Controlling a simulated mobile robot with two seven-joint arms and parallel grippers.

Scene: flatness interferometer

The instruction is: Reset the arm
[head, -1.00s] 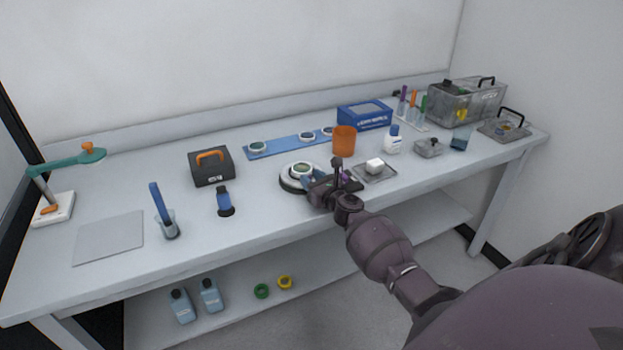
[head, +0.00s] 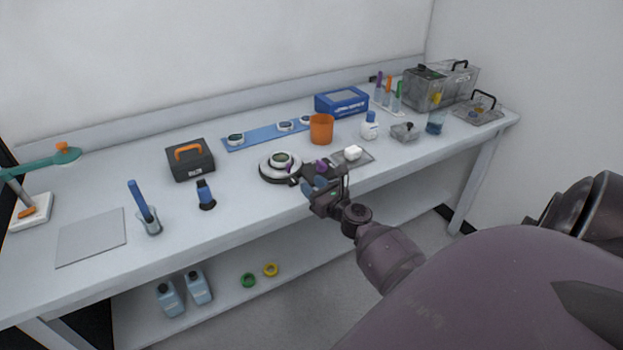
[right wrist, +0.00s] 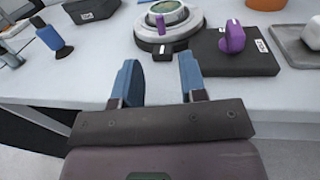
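My right gripper (head: 315,187) is at the front edge of the bench, in front of a round instrument base (head: 270,174). In the right wrist view its two blue fingers (right wrist: 160,83) are spread apart with nothing between them. Beyond the fingertips lies the round base (right wrist: 150,42), with a ringed glass disc (right wrist: 170,12) on top. A dark block (right wrist: 265,62) with a purple knob (right wrist: 231,38) sits just to its right, apart from the fingers. My left gripper is not in view.
An orange cup (head: 321,129), a white bottle (head: 369,127) and a tray with a white block (head: 353,153) stand right of the base. A black case (head: 190,163) and a blue-topped brush (head: 205,194) stand left. Bottles (head: 171,299) are on the lower shelf.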

